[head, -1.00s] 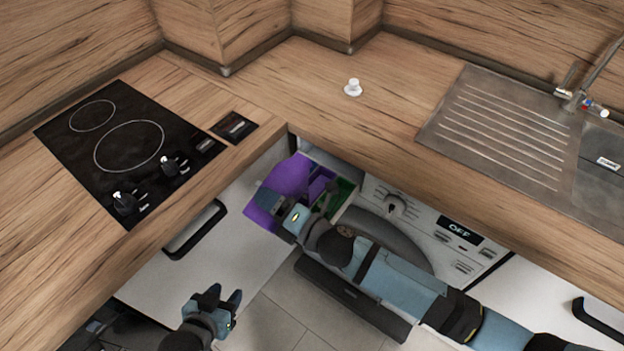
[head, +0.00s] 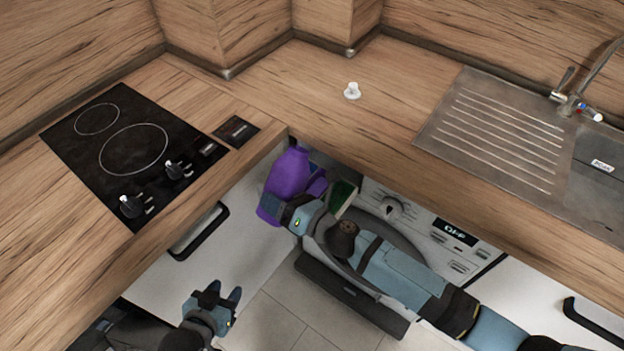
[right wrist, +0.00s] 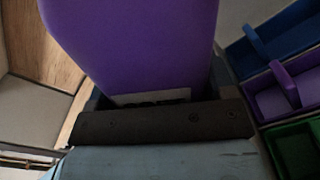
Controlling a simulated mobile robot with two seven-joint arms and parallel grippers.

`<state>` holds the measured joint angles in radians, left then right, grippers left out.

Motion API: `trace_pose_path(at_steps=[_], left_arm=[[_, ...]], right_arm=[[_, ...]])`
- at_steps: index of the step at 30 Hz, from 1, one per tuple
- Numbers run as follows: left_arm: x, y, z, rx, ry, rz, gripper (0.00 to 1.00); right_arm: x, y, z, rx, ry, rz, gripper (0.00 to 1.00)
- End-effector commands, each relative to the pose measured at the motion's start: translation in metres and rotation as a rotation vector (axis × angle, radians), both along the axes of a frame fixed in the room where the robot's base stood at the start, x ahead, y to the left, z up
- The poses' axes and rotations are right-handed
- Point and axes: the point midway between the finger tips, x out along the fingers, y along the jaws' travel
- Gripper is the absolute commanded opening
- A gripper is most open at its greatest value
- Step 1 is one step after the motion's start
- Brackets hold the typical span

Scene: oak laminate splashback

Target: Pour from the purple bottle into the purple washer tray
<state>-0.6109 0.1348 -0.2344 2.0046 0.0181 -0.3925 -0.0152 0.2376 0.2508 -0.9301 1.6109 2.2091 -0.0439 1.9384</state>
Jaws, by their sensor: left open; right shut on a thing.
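My right gripper (head: 284,212) is shut on the purple bottle (head: 288,174), beside the pulled-out washer tray and under the counter's edge. In the right wrist view the bottle (right wrist: 135,45) fills the jaws; its mouth is out of frame. The tray's blue (right wrist: 275,38), purple (right wrist: 285,92) and green (right wrist: 297,150) compartments lie to the right of the bottle there. In the head view the green compartment (head: 342,196) shows, while the bottle and my right gripper hide much of the rest. No stream of liquid is visible. My left gripper (head: 220,294) is open and empty, low at the front.
The washer's panel (head: 440,228) is right of the tray, partly behind my right arm. The wooden counter (head: 270,85) overhangs it. A small white cap-like object (head: 352,91) stands on the counter. A hob (head: 130,150) is at left and a sink (head: 500,125) at right.

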Motion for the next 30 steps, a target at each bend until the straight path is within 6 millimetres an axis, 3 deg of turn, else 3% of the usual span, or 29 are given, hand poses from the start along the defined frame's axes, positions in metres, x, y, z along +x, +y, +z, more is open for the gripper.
trace_pose_path(at_steps=[4, 7, 9, 15, 30], left_arm=[[-0.001, 0.0, 0.008, 0.003, -0.003, -0.003, 0.43], [-0.003, 0.001, 0.019, 0.013, -0.002, -0.006, 0.43], [-0.004, 0.001, 0.008, 0.013, -0.001, -0.008, 0.43], [-0.005, 0.002, -0.002, 0.013, 0.006, -0.007, 0.43], [-0.001, 0.001, 0.006, 0.006, -0.007, -0.005, 0.43]], right_arm=[[-0.001, 0.002, 0.007, -0.111, -0.159, -0.001, 0.32], [0.0, 0.001, 0.023, -0.184, -0.26, -0.002, 0.32], [0.0, 0.0, 0.012, -0.238, -0.333, -0.003, 0.32], [0.002, -0.001, 0.008, -0.349, -0.488, -0.003, 0.32], [0.003, -0.001, 0.008, -0.389, -0.544, -0.003, 0.32]])
